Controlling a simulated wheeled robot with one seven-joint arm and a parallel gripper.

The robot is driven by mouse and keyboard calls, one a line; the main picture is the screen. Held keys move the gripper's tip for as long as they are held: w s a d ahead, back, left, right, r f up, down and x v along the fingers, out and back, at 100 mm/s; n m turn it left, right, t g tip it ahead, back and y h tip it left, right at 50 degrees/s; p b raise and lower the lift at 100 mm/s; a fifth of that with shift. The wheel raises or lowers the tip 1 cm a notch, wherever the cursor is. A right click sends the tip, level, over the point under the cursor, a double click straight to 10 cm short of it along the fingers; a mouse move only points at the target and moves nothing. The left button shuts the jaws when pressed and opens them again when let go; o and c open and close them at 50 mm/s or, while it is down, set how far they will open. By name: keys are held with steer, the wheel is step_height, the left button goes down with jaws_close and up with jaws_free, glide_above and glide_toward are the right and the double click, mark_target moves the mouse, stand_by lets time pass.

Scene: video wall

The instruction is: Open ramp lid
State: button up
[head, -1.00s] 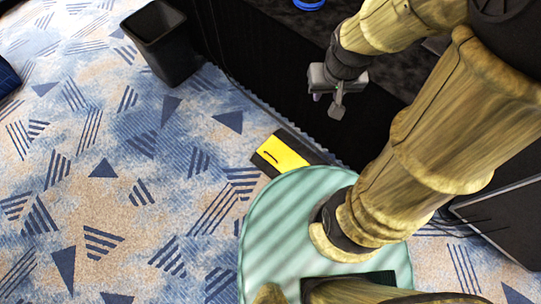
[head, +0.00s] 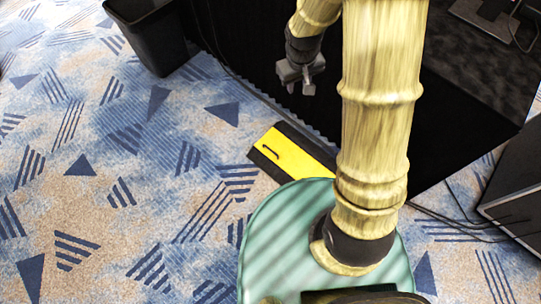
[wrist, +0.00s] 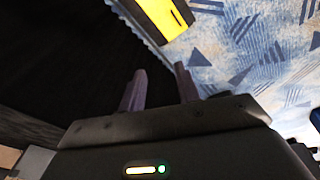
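The ramp (head: 295,152) lies on the carpet beside the black-draped table. Its lid is a yellow panel with a black edge and a dark handle (head: 275,152) near its left end. My arm and my round green base hide its right end. My gripper (head: 299,87) hangs in front of the drape, above and apart from the ramp. In the wrist view its two fingers (wrist: 160,78) stand apart with nothing between them.
A black bin (head: 150,38) stands at the upper left. The black-draped table (head: 255,60) runs behind the ramp. Cables (head: 455,222) and a dark box (head: 515,190) are on the right. The patterned carpet left of the ramp is clear.

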steer(key=w+a+f+n+b, duration=0.1)
steer(key=w+a+f+b, duration=0.15)
steer(key=f+b, duration=0.7)
steer(key=w+a+f+n+b, duration=0.25)
steer(key=f+b, duration=0.25)
steer(key=f, duration=1)
steer(key=n+h+b, duration=0.1)
steer(key=n+b, duration=0.1)
steer(key=b, duration=1.2)
glide_above(271, 151)
steer(key=s+a, duration=0.3)
steer(key=s+a+x, duration=0.1)
steer(key=s+x, duration=0.1)
steer(key=x, duration=0.9)
steer(key=s+a+f+x, duration=0.1)
steer(key=x, duration=1)
steer(key=shift+s+a, duration=0.15)
steer(key=shift+a, duration=0.05)
steer(key=shift+f, duration=0.1)
steer(key=b+x, duration=0.3)
steer(key=x, duration=0.2)
steer(key=b+x, duration=0.3)
steer(key=x, duration=0.3)
steer(key=b+x, duration=0.3)
steer(key=x, duration=0.3)
steer(key=shift+s+d+f+b, duration=0.25)
steer(key=shift+s+b, duration=0.05)
steer(key=shift+b, duration=0.1)
jaws_close()
